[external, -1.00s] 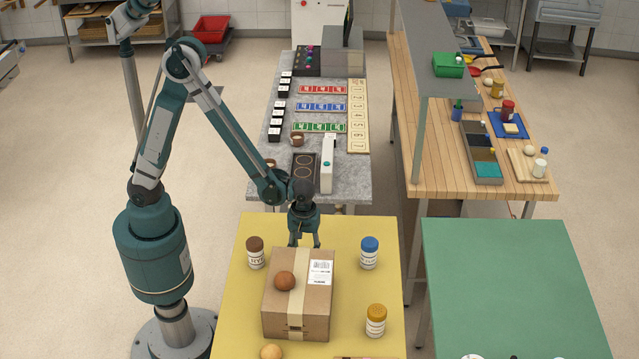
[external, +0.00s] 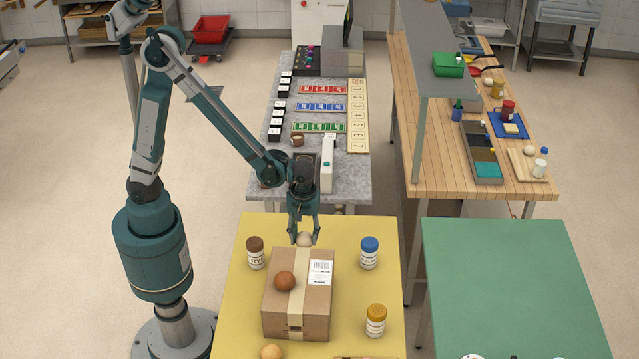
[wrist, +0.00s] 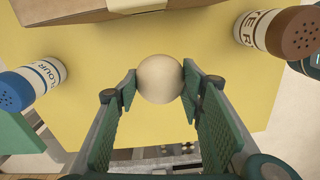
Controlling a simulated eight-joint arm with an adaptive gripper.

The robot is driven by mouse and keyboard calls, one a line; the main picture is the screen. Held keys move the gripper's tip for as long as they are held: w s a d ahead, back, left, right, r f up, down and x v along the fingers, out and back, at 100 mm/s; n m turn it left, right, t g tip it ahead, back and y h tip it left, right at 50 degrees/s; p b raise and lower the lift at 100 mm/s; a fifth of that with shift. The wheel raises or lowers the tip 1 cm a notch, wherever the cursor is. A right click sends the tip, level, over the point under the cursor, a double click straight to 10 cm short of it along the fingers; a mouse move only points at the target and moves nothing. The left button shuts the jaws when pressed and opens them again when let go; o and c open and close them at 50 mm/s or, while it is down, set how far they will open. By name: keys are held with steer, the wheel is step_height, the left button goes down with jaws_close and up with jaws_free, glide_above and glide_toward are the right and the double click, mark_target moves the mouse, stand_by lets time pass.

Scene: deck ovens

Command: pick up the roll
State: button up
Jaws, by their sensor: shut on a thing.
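My gripper (external: 304,236) is shut on a pale, round roll (external: 304,240), just behind the cardboard box in the external view. In the wrist view the fingers (wrist: 158,88) press on both sides of the pale roll (wrist: 160,76), with the yellow table top (wrist: 155,45) below it. The roll is clear of the box.
The cardboard box (external: 316,301) fills the middle of the yellow table. Around it stand a brown-lidded jar (external: 256,253), a blue-lidded jar (external: 370,252) and an orange-lidded jar (external: 376,320). A green table (external: 510,285) is at right.

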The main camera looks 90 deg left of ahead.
steer(key=shift+r, duration=0.95)
step_height(320, 180, up, 20)
steer(key=n+p, duration=0.2)
steer(key=p, duration=0.6)
glide_above(313, 273)
step_height(313, 273, down, 4)
steer(key=shift+d+f, duration=0.1)
steer(key=shift+f, duration=0.3)
steer(key=shift+f, duration=2.9)
steer(key=shift+f, duration=0.1)
